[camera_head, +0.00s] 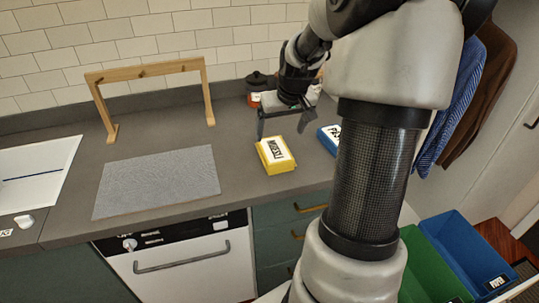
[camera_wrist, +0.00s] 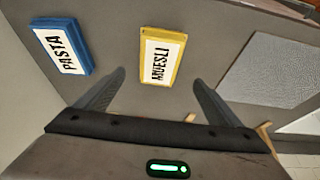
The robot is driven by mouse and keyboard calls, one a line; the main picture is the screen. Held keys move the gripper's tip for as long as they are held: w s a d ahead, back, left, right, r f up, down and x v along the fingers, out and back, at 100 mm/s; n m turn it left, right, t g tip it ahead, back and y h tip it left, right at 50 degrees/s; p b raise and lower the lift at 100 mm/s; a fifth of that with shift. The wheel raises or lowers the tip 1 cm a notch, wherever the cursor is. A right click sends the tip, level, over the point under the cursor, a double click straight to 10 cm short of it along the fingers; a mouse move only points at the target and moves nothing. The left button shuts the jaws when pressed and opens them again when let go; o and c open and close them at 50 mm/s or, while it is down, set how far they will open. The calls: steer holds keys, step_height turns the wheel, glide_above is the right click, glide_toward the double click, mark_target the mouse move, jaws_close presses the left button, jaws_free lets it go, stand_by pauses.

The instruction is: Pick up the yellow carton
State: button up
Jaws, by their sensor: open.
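The yellow carton (camera_head: 276,155) lies flat on the grey counter, its white label reading MUESLI. It also shows in the wrist view (camera_wrist: 160,56), beyond my fingertips and roughly between their lines. My gripper (camera_head: 283,122) is open and empty, above the counter and behind the carton in the head view. No contact with the carton shows.
A blue PASTA carton (camera_head: 330,138) lies right of the yellow one, partly behind my arm. A dark jar (camera_head: 257,84) stands behind. A grey mat (camera_head: 157,181) and wooden frame (camera_head: 145,70) are to the left. Green (camera_head: 428,268) and blue (camera_head: 466,254) bins stand lower right.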

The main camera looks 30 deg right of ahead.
mark_target(275, 149)
steer(key=b+x, duration=0.1)
steer(key=x, duration=1.1)
steer(key=shift+w+f, duration=0.2)
steer(key=shift+w, duration=0.05)
steer(key=shift+d, duration=0.1)
steer(key=shift+c, duration=0.2)
steer(key=c, duration=1.1)
